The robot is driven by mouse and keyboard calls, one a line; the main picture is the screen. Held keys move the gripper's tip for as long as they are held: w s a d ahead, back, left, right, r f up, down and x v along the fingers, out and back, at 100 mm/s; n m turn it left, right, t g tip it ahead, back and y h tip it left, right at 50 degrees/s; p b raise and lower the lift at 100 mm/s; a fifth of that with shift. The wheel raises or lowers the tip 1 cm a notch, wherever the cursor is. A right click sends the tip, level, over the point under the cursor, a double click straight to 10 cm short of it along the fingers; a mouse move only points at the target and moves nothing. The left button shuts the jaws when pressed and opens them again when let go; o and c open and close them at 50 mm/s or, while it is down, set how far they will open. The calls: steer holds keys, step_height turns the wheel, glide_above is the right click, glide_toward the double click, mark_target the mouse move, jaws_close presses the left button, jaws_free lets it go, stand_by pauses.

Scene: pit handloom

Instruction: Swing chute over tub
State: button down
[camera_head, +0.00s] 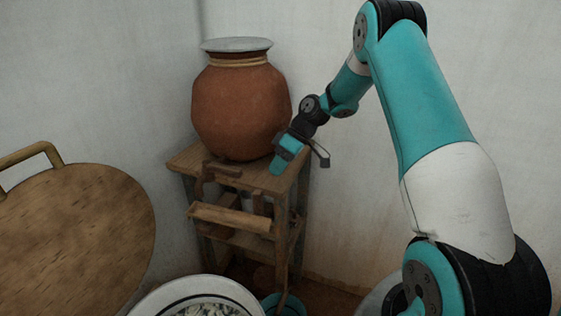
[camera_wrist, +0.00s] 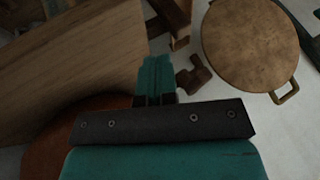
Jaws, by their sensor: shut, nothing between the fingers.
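The chute (camera_head: 230,217) looks like a narrow wooden trough across the front of a wooden stand, below its top. My gripper (camera_head: 275,171) is shut and empty. It points down over the right part of the stand top, beside the clay pot and above and right of the chute. In the wrist view my closed fingers (camera_wrist: 156,68) are over the wooden top, near a small dark brown fitting (camera_wrist: 194,76).
A large clay pot (camera_head: 240,108) with a pale lid stands on the wooden stand (camera_head: 186,160), close to my gripper. A round brown board (camera_head: 75,235) with a handle is at the left. Plain walls are behind. Open air lies right of the stand.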

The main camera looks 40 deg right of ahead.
mark_target(266, 185)
steer(key=p+x, duration=0.1)
steer(key=x, duration=0.5)
steer(key=shift+s, duration=0.1)
